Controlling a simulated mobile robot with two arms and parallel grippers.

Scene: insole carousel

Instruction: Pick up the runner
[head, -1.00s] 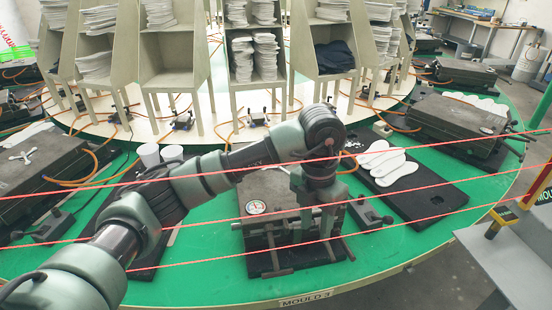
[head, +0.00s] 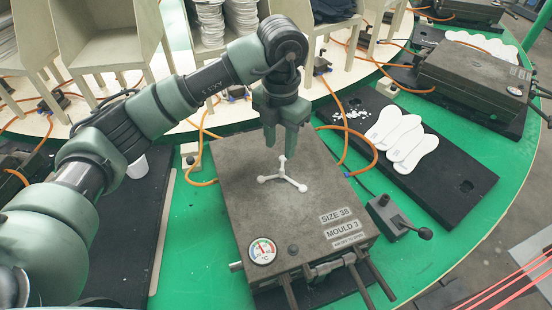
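The runner (head: 283,178), a small white three-armed piece, lies on the dark top of the closed mould (head: 238,184) labelled size 38, mould 3. My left gripper (head: 281,148) points down just above and behind the runner, its fingers apart at the far arm. The fingertips partly overlap the end of that arm in the picture. I cannot tell whether they touch it. Nothing shows held between the fingers. My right gripper is not in view.
A black board (head: 455,190) with white insoles (head: 402,140) lies to the right. A lever box (head: 388,217) stands beside the mould. An orange hose (head: 362,140) loops behind it. Racks (head: 110,35) stand at the back. Red beams (head: 515,280) cross the lower right corner.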

